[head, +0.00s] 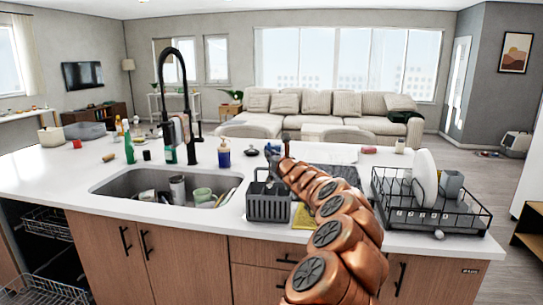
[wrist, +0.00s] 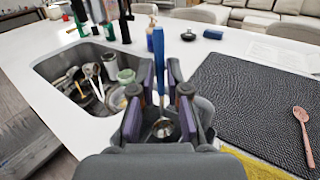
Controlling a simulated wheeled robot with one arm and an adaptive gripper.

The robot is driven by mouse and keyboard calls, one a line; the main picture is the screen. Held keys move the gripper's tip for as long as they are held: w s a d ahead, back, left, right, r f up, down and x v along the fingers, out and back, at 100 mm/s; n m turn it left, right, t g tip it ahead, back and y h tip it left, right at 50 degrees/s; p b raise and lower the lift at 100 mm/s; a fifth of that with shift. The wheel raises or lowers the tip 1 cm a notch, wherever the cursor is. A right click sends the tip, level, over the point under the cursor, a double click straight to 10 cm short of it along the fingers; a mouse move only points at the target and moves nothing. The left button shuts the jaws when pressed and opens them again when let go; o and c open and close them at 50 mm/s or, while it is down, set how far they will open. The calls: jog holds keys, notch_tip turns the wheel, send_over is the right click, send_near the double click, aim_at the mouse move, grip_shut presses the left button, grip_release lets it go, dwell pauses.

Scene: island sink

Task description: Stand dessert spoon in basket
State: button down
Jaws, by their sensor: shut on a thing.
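The dessert spoon (wrist: 158,58) has a blue handle and a shiny metal bowl. My gripper (wrist: 161,88) is shut on it, with purple pads on either side of the handle. The spoon is near upright in the wrist view, handle up and bowl down. The grey cutlery basket (head: 268,206) stands on the counter at the sink's right. In the wrist view its dark rim (wrist: 207,108) shows behind my fingers, and the bowl appears over or within its opening; how deep I cannot tell. My gripper is small and partly hidden in the head view.
The sink (wrist: 60,68) at left holds cups and utensils. A dark ribbed mat (wrist: 250,95) with a pink spoon (wrist: 303,135) lies at right. A black dish rack (head: 460,216) with a plate stands farther right. A tall black faucet (head: 190,90) rises behind the sink.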

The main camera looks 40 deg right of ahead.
notch_tip(320, 180, down, 6)
jog(key=b, duration=0.4)
jog(key=shift+f, duration=0.25)
dwell(0.4)
jog(key=c, duration=1.1)
grip_release()
jog(key=shift+s, duration=0.15)
jog(key=v, duration=0.3)
jog(key=shift+v, duration=4.35)
